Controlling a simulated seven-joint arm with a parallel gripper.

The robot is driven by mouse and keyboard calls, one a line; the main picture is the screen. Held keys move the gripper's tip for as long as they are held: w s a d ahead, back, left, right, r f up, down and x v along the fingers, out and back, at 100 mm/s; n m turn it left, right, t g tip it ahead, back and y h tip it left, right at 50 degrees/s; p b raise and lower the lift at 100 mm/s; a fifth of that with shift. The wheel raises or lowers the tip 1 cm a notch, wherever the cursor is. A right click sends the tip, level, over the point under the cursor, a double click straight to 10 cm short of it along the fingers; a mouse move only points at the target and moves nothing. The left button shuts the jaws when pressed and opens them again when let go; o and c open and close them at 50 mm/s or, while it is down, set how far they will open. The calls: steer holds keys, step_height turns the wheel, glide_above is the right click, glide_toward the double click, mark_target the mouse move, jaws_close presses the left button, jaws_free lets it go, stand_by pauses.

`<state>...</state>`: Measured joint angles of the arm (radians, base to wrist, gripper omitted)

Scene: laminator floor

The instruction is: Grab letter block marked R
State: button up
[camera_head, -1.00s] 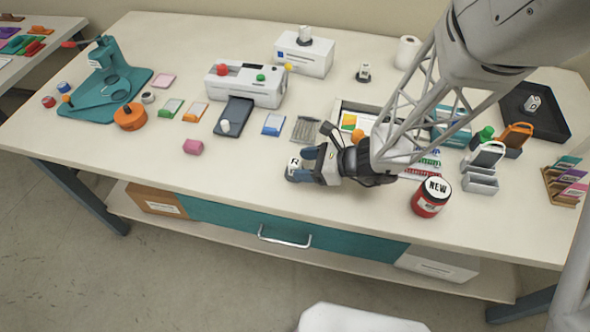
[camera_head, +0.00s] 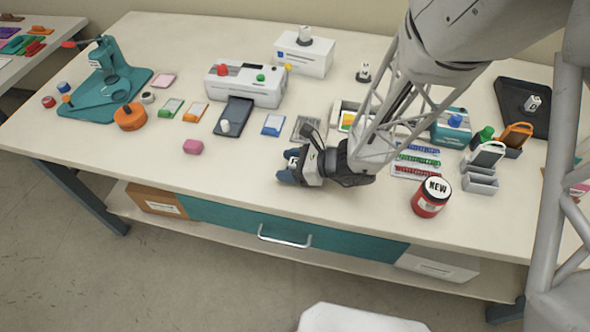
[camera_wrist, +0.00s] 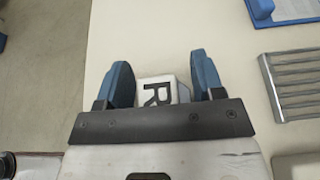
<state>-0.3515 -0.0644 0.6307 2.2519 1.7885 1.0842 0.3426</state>
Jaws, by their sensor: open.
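The letter block marked R (camera_wrist: 158,92) is a small white block with a dark R on its top. In the wrist view it sits between the two blue fingertips of my open gripper (camera_wrist: 163,82). Only a small white bit of the block shows there; the fingers hide the rest.
A ridged metal tray (camera_wrist: 292,82) lies right of my gripper in the wrist view. A red jar marked NEW (camera_head: 431,198) stands to the right in the head view. The table's front edge is close.

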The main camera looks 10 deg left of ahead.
jaws_close()
stand_by(0.4)
steer(key=shift+r, duration=0.15)
step_height(320, 180, up, 10)
stand_by(0.8)
stand_by(0.5)
